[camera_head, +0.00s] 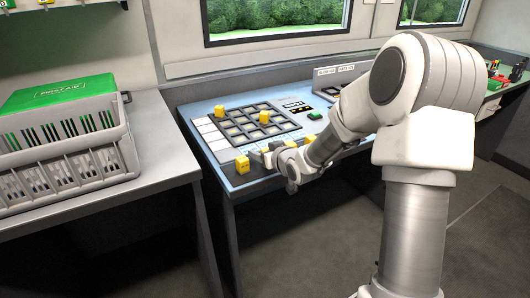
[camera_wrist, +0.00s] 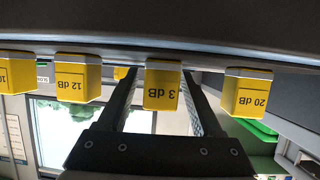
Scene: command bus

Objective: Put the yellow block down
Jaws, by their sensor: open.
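Several yellow blocks stand in a row along a surface edge, upside down in the wrist view. The block marked 3 dB (camera_wrist: 162,88) is between the two open fingers of my gripper (camera_wrist: 160,78), with a visible gap on each side. It rests on the grey surface (camera_wrist: 230,45). In the head view my gripper (camera_head: 272,160) is low at the front edge of the blue desk panel (camera_head: 212,157), where my wrist partly hides the blocks.
A yellow block (camera_head: 242,164) stands at the front left; others stand on the dark grid (camera_head: 240,131). A grey crate (camera_head: 75,145) holding a green case (camera_head: 58,93) stands on the left counter (camera_head: 160,170).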

